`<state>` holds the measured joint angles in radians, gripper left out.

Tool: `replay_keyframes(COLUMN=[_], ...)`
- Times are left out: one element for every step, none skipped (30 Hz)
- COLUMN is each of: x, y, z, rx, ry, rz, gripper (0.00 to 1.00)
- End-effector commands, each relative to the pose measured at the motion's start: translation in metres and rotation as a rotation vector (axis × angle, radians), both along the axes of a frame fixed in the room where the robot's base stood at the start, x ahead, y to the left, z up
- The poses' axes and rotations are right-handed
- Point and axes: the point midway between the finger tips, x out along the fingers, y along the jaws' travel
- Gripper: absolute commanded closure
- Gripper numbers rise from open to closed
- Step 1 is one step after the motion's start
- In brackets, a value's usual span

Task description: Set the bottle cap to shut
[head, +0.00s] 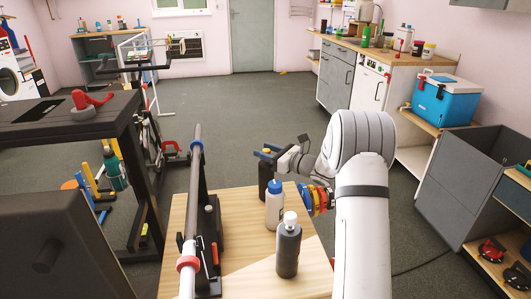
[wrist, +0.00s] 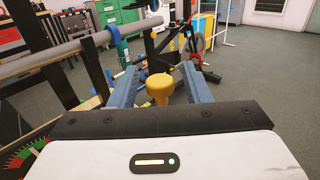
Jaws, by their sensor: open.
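A yellow bottle cap (wrist: 159,88) stands between the two blue-grey fingers of my gripper (wrist: 155,85) in the wrist view. A gap shows on each side of the cap, so the fingers are around it but not closed on it. In the head view, my gripper (head: 268,153) is at the top of a black bottle (head: 264,178) at the far end of the wooden bench top. Its yellow cap is mostly hidden there by the fingers. I cannot tell whether the cap is open or shut.
A white bottle with a blue cap (head: 274,208) and a grey bottle with a white cap (head: 288,248) stand nearer on the bench top (head: 250,278). A black stand with a long grey bar (head: 193,200) is left of them. Coloured discs (head: 318,199) sit beside my arm.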

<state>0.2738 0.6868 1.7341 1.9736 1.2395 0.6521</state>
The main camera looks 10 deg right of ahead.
Motion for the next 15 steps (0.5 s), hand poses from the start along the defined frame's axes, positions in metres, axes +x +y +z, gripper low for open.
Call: replay_keyframes(x=[0.0007, 0.0009, 0.0009, 0.0009, 0.0009, 0.0008, 0.0007, 0.0007, 0.0006, 0.0006, 0.0007, 0.0006, 0.0006, 0.0006, 0.0006], y=[0.0010, 0.0011, 0.0012, 0.0011, 0.0011, 0.0012, 0.0011, 0.0011, 0.0012, 0.0012, 0.0013, 0.0013, 0.0013, 0.0013, 0.0014], z=[0.0000, 0.0000, 0.0001, 0.0001, 0.0001, 0.0001, 0.0001, 0.0002, 0.0002, 0.0002, 0.0002, 0.0002, 0.0002, 0.0002, 0.0002], rx=[0.000, 0.000, 0.000, 0.000, 0.000, 0.000, 0.000, 0.000, 0.000, 0.000, 0.000, 0.000, 0.000, 0.000, 0.000], ry=[0.000, 0.000, 0.000, 0.000, 0.000, 0.000, 0.000, 0.000, 0.000, 0.000, 0.000, 0.000, 0.000, 0.000, 0.000], rz=[0.000, 0.000, 0.000, 0.000, 0.000, 0.000, 0.000, 0.000, 0.000, 0.000, 0.000, 0.001, 0.001, 0.001, 0.001], gripper=[0.56, 0.56, 0.56, 0.56, 0.56, 0.56, 0.56, 0.59, 0.62, 0.65, 0.67, 0.70, 0.73, 0.75, 0.79])
